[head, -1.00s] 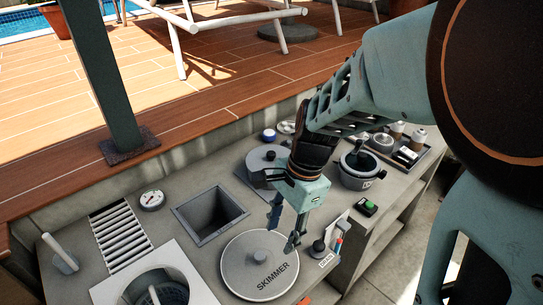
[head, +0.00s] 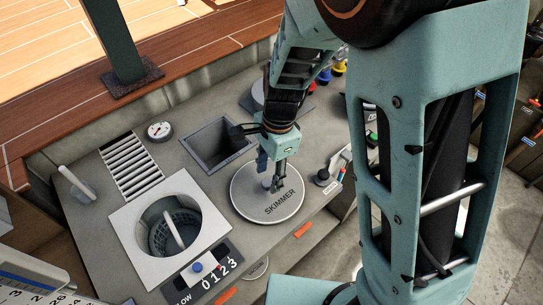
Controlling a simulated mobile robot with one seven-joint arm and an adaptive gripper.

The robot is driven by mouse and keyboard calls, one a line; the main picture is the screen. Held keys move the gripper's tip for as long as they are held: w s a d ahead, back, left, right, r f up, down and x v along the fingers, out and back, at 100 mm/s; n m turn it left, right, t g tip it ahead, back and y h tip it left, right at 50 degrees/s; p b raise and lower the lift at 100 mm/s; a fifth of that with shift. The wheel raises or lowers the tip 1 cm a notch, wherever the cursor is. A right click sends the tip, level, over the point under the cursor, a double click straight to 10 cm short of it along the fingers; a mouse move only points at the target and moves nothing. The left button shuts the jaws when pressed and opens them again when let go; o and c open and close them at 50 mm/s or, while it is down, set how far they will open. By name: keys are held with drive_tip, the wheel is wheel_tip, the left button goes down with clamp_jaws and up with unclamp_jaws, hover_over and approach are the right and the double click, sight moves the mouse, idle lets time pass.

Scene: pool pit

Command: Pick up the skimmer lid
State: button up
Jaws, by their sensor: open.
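The skimmer lid (head: 256,210) is a round, light grey disc marked "SKIMMER". It lies flat on the grey counter, right of the square opening. My gripper (head: 269,185) is open and points down over the lid's middle. Its fingers overlap the spot where the lid's small central knob shows in the earlier view. The knob is mostly hidden now, and I cannot tell whether the fingers touch it.
A square open pit (head: 216,143) lies just left of and behind the lid. A white-framed skimmer basket (head: 171,235) sits to the left, beside a slatted grate (head: 131,166). A numbered panel (head: 208,274) is in front. A dark knob (head: 322,177) stands to the right.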

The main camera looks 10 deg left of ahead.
sight(267, 187)
drive_tip(key=shift+a+f, duration=0.15)
drive_tip(key=shift+f, duration=1.2)
drive_tip(key=shift+s, duration=0.1)
drive_tip(key=shift+c, duration=0.6)
clamp_jaws()
